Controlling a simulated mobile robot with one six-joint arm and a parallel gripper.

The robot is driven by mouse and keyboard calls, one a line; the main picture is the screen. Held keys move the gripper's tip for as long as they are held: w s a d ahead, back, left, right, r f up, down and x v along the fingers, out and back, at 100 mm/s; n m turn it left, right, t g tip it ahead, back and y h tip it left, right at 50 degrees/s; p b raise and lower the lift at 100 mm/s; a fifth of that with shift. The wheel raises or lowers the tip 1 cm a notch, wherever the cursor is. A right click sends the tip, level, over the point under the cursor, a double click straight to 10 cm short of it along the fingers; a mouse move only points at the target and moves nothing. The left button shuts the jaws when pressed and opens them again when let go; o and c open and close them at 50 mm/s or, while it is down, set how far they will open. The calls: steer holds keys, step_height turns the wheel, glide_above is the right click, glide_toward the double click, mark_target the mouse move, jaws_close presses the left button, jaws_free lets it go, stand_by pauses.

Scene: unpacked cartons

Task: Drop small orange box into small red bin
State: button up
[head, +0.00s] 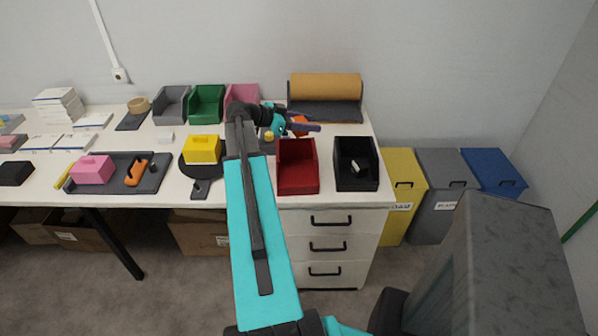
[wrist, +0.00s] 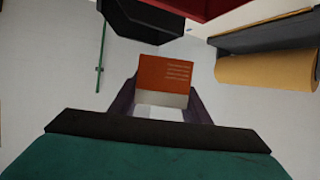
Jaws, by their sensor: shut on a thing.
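The small orange box (head: 301,119) is held between the purple fingers of my gripper (head: 302,127), above the table just behind the red bin. In the wrist view the orange box (wrist: 167,74) shows its orange face with small pale print and a whitish side, with a finger on each side. The small red bin (head: 298,183) stands open at the table's right part, in front of my gripper, and looks empty. A red edge (wrist: 205,8) shows at the top of the wrist view.
A black bin (head: 356,180) with a pale item inside stands right of the red bin. Grey (head: 171,104), green (head: 206,104) and pink bins (head: 243,95) stand behind left. A brown roll (head: 325,87) lies at the back. A yellow box (head: 203,149) sits on a dark scale.

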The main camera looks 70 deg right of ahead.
steer(key=shift+s+d, duration=0.1)
steer(key=shift+s, duration=0.45)
steer(key=shift+f+p, duration=0.3)
steer(key=shift+f, duration=2.65)
steer(key=o, duration=1.1)
steer(key=shift+w, duration=0.1)
steer(key=b+v, duration=0.4)
steer(key=v, duration=0.9)
steer(key=shift+w+r, duration=0.2)
steer(key=shift+w, duration=0.1)
